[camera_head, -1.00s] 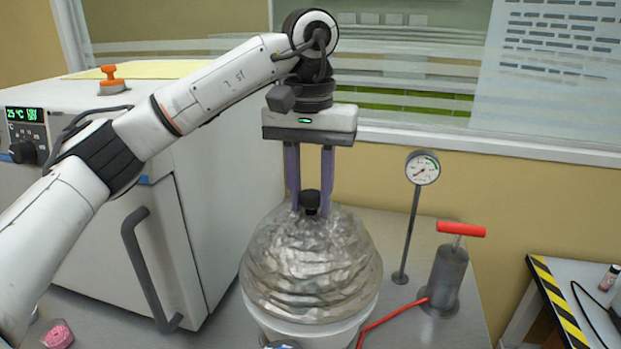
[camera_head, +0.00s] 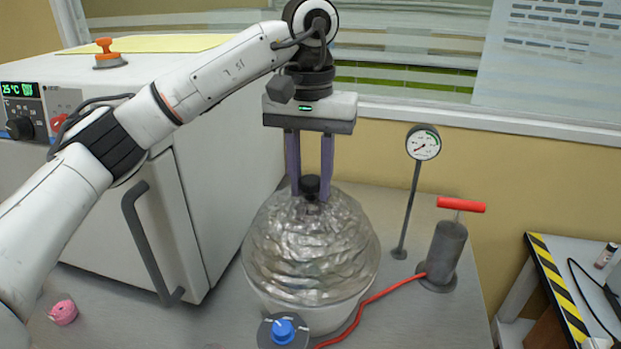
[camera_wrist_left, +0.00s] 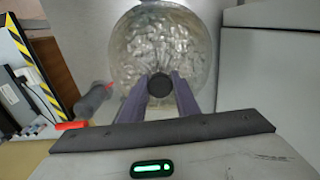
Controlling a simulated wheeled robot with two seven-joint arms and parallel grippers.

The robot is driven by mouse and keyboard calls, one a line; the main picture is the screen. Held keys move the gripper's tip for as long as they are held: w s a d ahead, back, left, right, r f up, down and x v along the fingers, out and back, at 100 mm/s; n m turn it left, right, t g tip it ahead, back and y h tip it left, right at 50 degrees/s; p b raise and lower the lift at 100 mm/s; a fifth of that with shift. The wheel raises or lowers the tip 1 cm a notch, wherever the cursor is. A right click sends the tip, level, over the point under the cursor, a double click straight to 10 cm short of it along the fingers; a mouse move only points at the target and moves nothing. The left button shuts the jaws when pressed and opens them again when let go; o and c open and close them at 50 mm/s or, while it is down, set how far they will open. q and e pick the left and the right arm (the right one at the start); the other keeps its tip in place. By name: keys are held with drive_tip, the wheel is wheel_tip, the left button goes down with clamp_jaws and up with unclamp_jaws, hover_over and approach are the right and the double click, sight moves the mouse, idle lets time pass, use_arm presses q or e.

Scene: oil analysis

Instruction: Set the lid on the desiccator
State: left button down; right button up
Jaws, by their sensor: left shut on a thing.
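The desiccator lid (camera_head: 312,250) is a shiny, rippled, clear dome with a black knob (camera_head: 310,185) on top. My left gripper (camera_head: 310,193) points straight down with its purple fingers shut on the knob. The left wrist view shows the knob (camera_wrist_left: 160,85) between the fingertips (camera_wrist_left: 160,88) and the round lid (camera_wrist_left: 160,40) beyond. The desiccator base (camera_head: 318,318) is a pale bowl directly below the lid. The lid looks level and lined up over it. I cannot tell whether the rims touch fully. My right gripper is not in view.
A white oven (camera_head: 170,235) stands close on the left. A blue-knobbed valve (camera_head: 283,330) sits in front, with a red hose (camera_head: 375,298) running to a red-handled pump (camera_head: 445,255). A pressure gauge (camera_head: 423,143) stands behind. A pink item (camera_head: 63,312) lies at lower left.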

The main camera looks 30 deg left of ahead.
use_arm(q)
drive_tip(key=shift+f, duration=0.3)
drive_tip(key=c, duration=1.3)
unclamp_jaws()
drive_tip(key=shift+f, duration=0.15)
